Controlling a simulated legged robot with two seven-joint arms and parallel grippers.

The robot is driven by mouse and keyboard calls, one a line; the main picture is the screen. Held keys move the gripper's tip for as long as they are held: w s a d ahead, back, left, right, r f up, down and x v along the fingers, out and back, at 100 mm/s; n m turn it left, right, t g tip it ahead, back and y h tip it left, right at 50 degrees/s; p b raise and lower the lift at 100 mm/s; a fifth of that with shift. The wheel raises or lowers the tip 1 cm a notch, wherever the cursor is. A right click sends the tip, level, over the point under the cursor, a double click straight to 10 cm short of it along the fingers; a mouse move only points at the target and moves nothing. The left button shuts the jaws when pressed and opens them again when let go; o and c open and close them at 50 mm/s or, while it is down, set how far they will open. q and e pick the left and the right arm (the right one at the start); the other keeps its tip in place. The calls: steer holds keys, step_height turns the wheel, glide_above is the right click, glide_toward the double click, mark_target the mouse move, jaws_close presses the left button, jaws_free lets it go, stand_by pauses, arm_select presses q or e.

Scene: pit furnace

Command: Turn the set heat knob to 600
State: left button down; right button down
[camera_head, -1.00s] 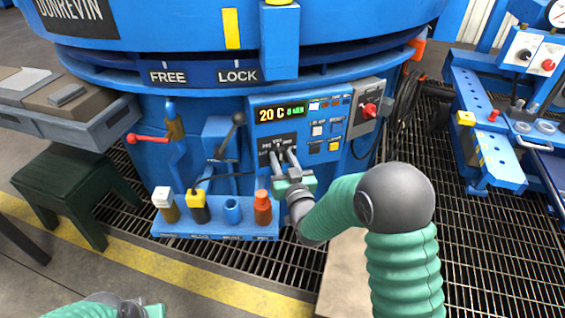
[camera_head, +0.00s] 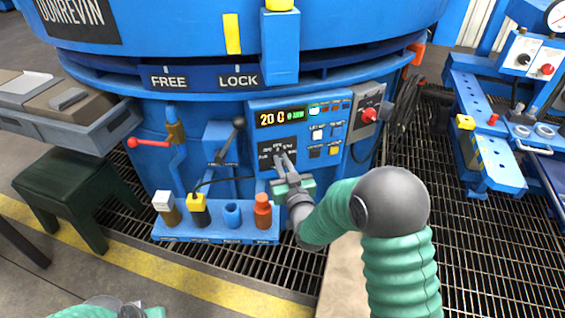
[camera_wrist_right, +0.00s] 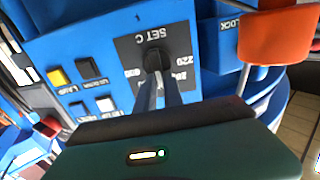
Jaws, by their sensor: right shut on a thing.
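The set heat knob (camera_wrist_right: 155,60) is a dark knob on a black dial plate (camera_wrist_right: 125,50) marked SET C, seen upside down in the right wrist view. Numbers such as 220 and 600 or similar show around it, partly blurred. In the head view the dial plate (camera_head: 266,150) sits below the display (camera_head: 279,117), which reads 20 C. My right gripper (camera_head: 283,160) reaches the dial; its two fingers (camera_wrist_right: 160,92) are close together on the knob. The knob's pointer direction is hard to tell. My left arm shows only at the bottom left edge; its fingertips are out of view.
Buttons (camera_head: 317,134) and a red switch (camera_head: 369,115) sit right of the dial. A lever with a dark ball (camera_head: 239,122) and a red-handled lever (camera_head: 150,141) stand to the left. A rack with several coloured holders (camera_head: 232,236) lies below.

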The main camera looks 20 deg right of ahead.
steer(key=c, duration=1.5)
jaws_free()
steer(key=shift+o, duration=0.2)
steer(key=s+p, duration=1.2)
steer(key=s, duration=0.4)
steer(key=shift+s+a, duration=0.15)
steer(key=shift+s, duration=0.25)
steer(key=shift+w+f, duration=0.1)
